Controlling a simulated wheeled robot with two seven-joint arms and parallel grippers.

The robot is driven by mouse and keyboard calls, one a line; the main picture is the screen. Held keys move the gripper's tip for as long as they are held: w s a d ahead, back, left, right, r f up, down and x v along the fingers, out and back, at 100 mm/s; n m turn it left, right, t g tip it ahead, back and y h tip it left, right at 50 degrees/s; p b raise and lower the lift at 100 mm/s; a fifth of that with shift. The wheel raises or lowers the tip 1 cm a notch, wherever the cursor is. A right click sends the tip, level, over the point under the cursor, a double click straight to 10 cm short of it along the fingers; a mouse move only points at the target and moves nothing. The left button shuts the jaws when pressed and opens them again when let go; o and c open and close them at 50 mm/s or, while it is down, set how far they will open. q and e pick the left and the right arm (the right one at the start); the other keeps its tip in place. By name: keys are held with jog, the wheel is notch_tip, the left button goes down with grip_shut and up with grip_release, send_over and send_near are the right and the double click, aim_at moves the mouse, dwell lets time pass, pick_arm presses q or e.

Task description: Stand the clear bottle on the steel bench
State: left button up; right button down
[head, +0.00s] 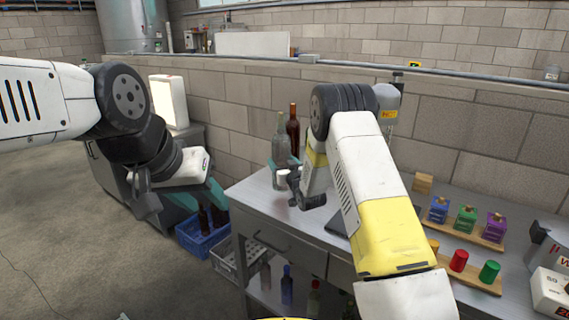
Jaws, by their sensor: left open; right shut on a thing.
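The clear bottle (281,142) is upright at the left end of the steel bench (262,205), in front of a dark brown bottle (293,128). My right gripper (291,183) is at its lower part and shut on it; my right arm and hand hide part of the contact. The bottle's base is at bench-top height, but I cannot tell whether it touches the bench. My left gripper (143,195) is open and empty, off to the left of the bench, above the floor.
Blue, green and purple blocks (466,219) stand on a wooden strip on the right of the bench, with coloured cylinders (459,261) nearer. A blue crate (196,240) with dark bottles and a grey crate (226,262) are left of the bench. Bottles stand below it.

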jog(key=shift+f, duration=1.25)
jog(key=shift+f, duration=0.2)
jog(key=shift+c, duration=1.4)
grip_release()
jog(key=shift+s+f, duration=0.1)
jog(key=shift+f, duration=0.05)
